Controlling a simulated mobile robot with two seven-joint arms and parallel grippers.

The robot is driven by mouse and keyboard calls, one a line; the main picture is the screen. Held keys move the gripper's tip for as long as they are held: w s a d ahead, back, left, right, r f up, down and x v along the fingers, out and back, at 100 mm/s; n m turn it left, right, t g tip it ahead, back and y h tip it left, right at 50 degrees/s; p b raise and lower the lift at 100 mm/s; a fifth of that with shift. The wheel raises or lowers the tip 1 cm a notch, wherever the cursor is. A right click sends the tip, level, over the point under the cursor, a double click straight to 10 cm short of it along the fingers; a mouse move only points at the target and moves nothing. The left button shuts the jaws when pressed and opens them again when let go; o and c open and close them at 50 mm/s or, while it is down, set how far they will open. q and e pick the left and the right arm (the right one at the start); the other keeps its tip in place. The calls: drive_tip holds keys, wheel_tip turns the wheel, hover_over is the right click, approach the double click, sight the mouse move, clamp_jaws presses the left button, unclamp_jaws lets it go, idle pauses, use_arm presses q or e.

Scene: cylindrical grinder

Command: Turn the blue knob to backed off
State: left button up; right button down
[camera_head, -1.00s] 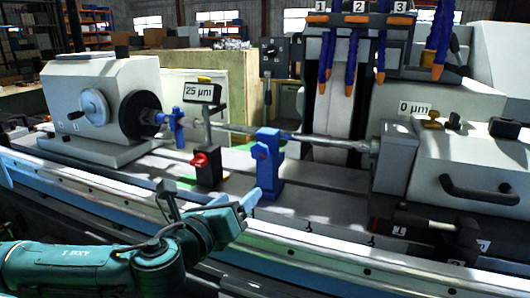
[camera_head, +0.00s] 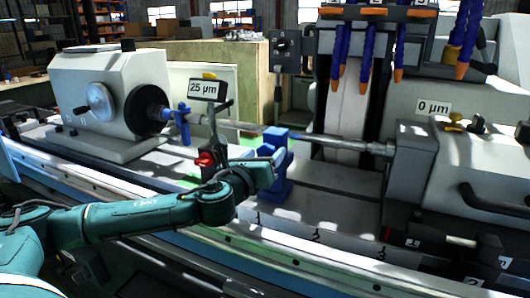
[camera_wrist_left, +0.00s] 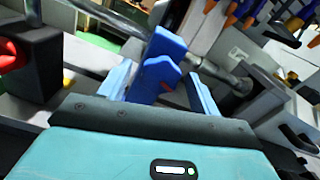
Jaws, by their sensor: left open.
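A blue steady rest (camera_head: 286,142) stands on the machine bed under a long steel shaft. Its blue body (camera_wrist_left: 164,58) is centred in the left wrist view, with a small reddish patch low on it. My right gripper is not in view.
A gauge stand with a red knob (camera_head: 205,159) and a 25 µm display (camera_head: 207,90) stands just left of my wrist. A blue clamp (camera_head: 183,124) is on the shaft by the headstock (camera_head: 105,98). A 0 µm sign (camera_head: 433,107) is on the right.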

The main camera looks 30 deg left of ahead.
use_arm(q)
drive_tip(key=shift+w, duration=0.55)
drive_tip(key=c, duration=1)
